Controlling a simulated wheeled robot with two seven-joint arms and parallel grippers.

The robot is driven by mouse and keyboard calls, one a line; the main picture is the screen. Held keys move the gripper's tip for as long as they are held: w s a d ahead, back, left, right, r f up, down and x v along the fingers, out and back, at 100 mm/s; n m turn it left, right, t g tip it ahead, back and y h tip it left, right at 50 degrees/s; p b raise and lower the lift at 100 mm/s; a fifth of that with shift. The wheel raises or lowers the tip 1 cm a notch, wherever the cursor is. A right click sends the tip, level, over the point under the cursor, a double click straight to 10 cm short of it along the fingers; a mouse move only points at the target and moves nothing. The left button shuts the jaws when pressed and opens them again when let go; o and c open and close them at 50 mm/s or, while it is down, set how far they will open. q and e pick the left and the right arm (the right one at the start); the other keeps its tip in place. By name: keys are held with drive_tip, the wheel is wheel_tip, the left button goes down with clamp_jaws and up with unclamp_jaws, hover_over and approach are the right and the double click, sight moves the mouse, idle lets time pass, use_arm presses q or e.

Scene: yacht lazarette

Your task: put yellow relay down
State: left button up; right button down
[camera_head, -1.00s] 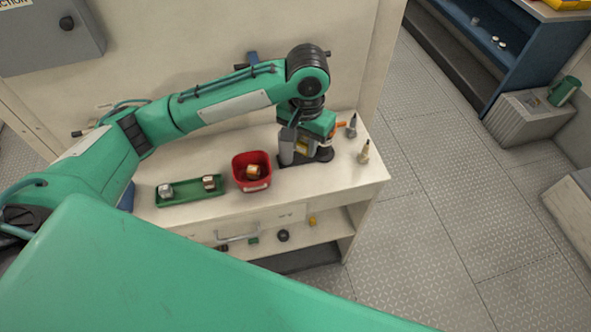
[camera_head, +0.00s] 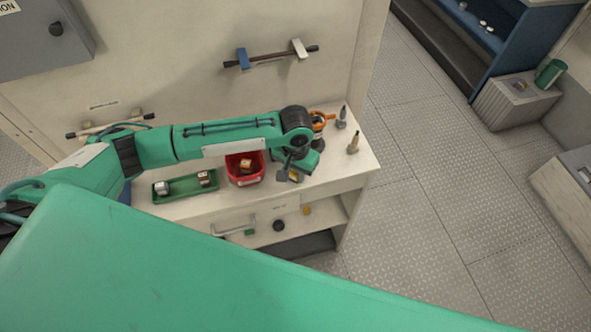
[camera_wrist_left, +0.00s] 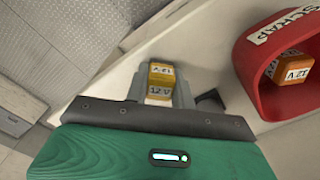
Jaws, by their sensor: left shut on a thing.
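The yellow relay (camera_wrist_left: 160,82), a small block with a white 12 V label, sits between the fingers of my left gripper (camera_wrist_left: 158,88) in the left wrist view. My left gripper (camera_head: 290,176) is shut on it over the white bench top (camera_head: 225,204), just right of the red bin, in the head view. The arm largely hides the relay there. I cannot tell whether the relay touches the bench. The red bin (camera_head: 235,178), marked SCRAP in the wrist view (camera_wrist_left: 255,75), holds an orange relay (camera_wrist_left: 292,68). My right gripper is not in view.
A green tray (camera_head: 182,190) with two small blocks lies left of the bin. An orange-handled tool (camera_head: 320,119) and two small pointed items (camera_head: 342,117) (camera_head: 353,143) stand at the bench's right end. A bar (camera_head: 272,58) is mounted on the wall behind.

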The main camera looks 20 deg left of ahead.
use_arm(q)
drive_tip(key=shift+f, duration=0.1)
drive_tip(key=o, duration=1)
drive_tip(key=shift+r, duration=0.3)
wheel_tip(320, 180, up, 10)
drive_tip(key=b, duration=0.2)
drive_tip(key=shift+r+b, duration=0.25)
drive_tip(key=shift+b, duration=0.15)
drive_tip(key=shift+r, duration=0.65)
